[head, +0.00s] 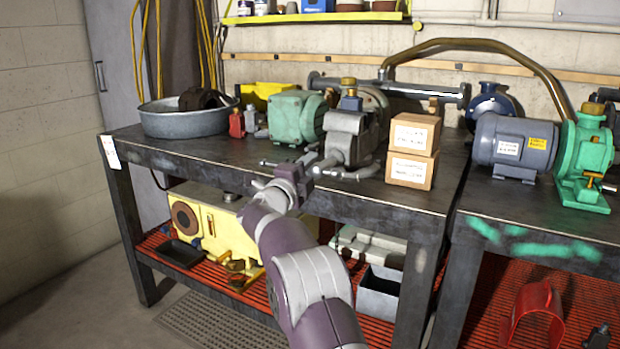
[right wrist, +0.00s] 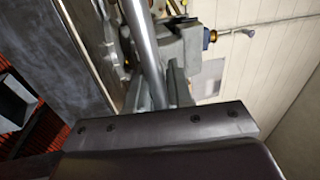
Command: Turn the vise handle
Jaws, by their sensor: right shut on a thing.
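The grey vise (head: 348,137) stands at the front edge of the left workbench (head: 250,172), in the middle of the head view. My right gripper (head: 305,168) is at the front of the vise, just over the bench edge. It is shut on the vise handle. In the right wrist view the handle (right wrist: 142,42) is a smooth grey rod passing between the gripper's fingers (right wrist: 160,88), and the vise body (right wrist: 180,48) is just beyond. In the head view my gripper partly hides the handle. My left gripper is not in view.
Two stacked cardboard boxes (head: 412,152) stand close to the right of the vise. A green motor (head: 297,117) is behind on the left, with a metal basin (head: 185,122) farther left. A grey motor with a green pump (head: 585,160) is on the right bench. The bench front left is clear.

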